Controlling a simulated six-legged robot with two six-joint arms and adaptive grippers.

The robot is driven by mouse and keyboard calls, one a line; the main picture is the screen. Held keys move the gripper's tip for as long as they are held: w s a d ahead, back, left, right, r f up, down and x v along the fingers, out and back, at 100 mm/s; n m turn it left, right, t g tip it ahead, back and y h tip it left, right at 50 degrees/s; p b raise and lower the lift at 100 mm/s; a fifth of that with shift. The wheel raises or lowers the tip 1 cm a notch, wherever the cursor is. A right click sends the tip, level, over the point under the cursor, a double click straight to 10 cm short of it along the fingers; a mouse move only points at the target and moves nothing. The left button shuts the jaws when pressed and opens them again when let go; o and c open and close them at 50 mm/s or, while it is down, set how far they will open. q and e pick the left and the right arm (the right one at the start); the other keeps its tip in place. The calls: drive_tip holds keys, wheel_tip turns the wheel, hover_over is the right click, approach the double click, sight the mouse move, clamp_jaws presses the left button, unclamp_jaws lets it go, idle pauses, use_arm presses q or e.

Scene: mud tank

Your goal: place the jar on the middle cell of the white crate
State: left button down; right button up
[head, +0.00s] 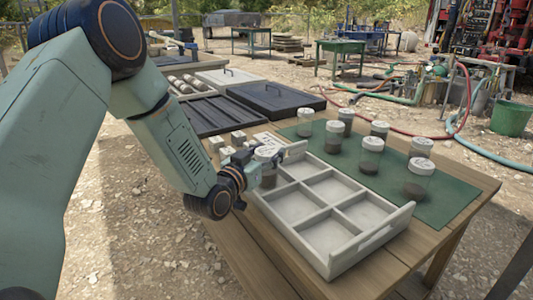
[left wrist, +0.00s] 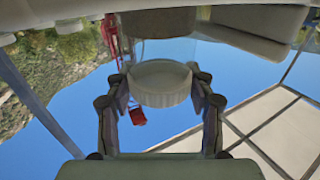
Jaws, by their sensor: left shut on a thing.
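My left gripper (head: 258,166) is shut on a jar (head: 268,178) with a white lid and dark contents, at the far left end of the white crate (head: 372,243). In the left wrist view the jar's pale lid (left wrist: 160,84) sits between the two fingers. The crate has several square cells in two rows; those clearly in view are empty. The jar overlaps the far left cell in the head view; I cannot tell whether its base touches the crate. My right gripper is not in view.
Several similar jars, such as one by the crate (head: 418,180), stand on a green mat (head: 452,192) behind and right of the crate. Small pale blocks (head: 238,138) lie at the left. Dark trays (head: 212,114) lie beyond. The wooden table's front edge (head: 350,288) is bare.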

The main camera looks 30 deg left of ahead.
use_arm(q)
drive_tip(key=c, duration=0.8)
unclamp_jaws()
drive_tip(key=shift+w+f, duration=0.1)
drive_tip(key=shift+f, duration=0.1)
drive_tip(key=o, duration=0.3)
drive_tip(key=shift+r, duration=0.1)
